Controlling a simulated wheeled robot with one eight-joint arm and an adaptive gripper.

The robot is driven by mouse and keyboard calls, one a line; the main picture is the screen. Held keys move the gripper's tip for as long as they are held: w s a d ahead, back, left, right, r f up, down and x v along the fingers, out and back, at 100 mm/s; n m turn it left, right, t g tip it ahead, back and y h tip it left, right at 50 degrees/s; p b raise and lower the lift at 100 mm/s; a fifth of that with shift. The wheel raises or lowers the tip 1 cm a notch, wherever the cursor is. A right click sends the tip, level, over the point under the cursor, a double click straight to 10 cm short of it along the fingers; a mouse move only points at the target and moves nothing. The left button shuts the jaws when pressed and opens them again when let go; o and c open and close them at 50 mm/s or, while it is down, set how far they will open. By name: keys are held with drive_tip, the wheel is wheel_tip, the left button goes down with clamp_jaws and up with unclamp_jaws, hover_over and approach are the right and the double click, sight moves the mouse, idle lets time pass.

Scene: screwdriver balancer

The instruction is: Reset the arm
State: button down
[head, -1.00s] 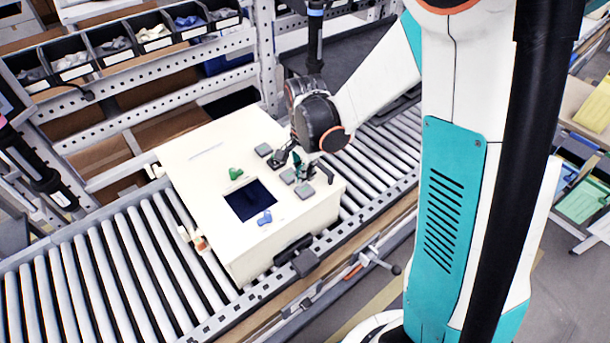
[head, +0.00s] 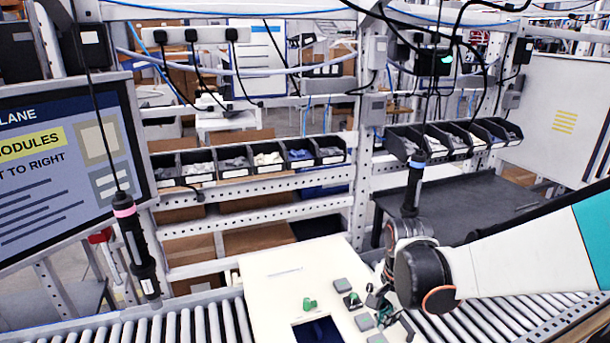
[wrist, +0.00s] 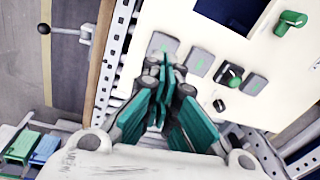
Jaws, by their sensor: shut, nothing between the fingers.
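My gripper (wrist: 160,95) is shut and empty. In the wrist view its teal fingers are together above the cream box. In the head view my gripper (head: 383,300) is at the right side of the box, partly hidden by my dark wrist. The cream box (head: 265,285) stands on the roller conveyor. It carries several grey square blocks (wrist: 200,62), a green knob (wrist: 290,20) and a dark square opening (wrist: 235,10). A smaller green knob (wrist: 234,72) sits between two grey blocks. Whether the fingers touch the box cannot be told.
A hanging screwdriver (head: 135,240) with a pink band is at left. Another hanging tool (head: 413,185) with a blue band is close behind my wrist. Part bins (head: 250,160) line the rack behind. A screen (head: 65,165) stands at far left. Conveyor rollers (head: 190,325) left of the box are clear.

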drive_tip(key=s+r+n+t+b, duration=0.2)
drive_tip(key=s+n+t+b, duration=0.1)
drive_tip(key=s+n, duration=0.3)
drive_tip(key=s+r+n+t+b, duration=0.3)
drive_tip(key=s+n+b, duration=0.2)
drive_tip(key=s+n, duration=0.1)
drive_tip(key=shift+s, duration=0.85)
